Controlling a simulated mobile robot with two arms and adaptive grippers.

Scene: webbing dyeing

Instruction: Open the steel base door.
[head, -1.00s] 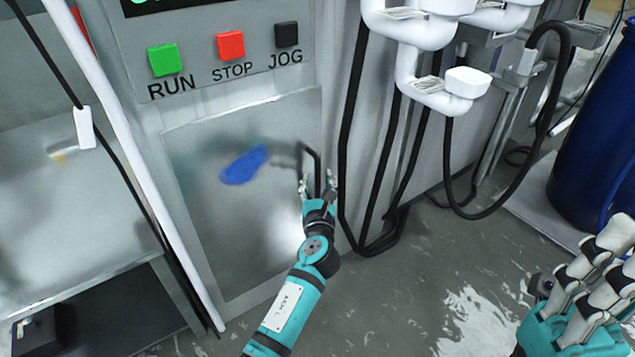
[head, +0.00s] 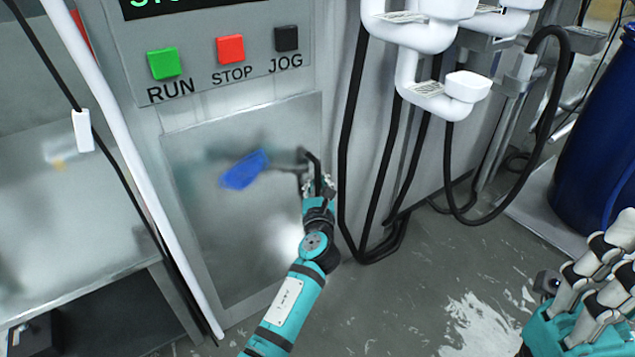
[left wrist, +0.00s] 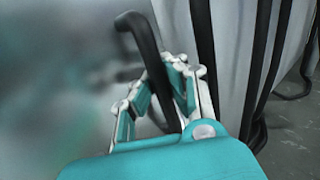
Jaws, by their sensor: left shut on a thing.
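The steel base door (head: 230,230) is a brushed, reflective panel below the button panel in the head view. It appears closed, flush with its frame. Its black bar handle (head: 313,160) stands at the door's right edge. My left gripper (head: 318,187) is shut on the handle's lower part. In the left wrist view the black handle (left wrist: 143,45) passes down between the fingers of the left gripper (left wrist: 165,90), and its lower end is hidden. My right gripper (head: 600,270) is at the lower right of the head view, away from the door, and its fingertips are partly cut off.
Green RUN (head: 163,63), red STOP (head: 230,49) and black JOG (head: 286,38) buttons sit above the door. Black hoses (head: 350,130) hang just right of the handle. A blue barrel (head: 597,140) stands at the right. The floor (head: 430,270) before the door is clear.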

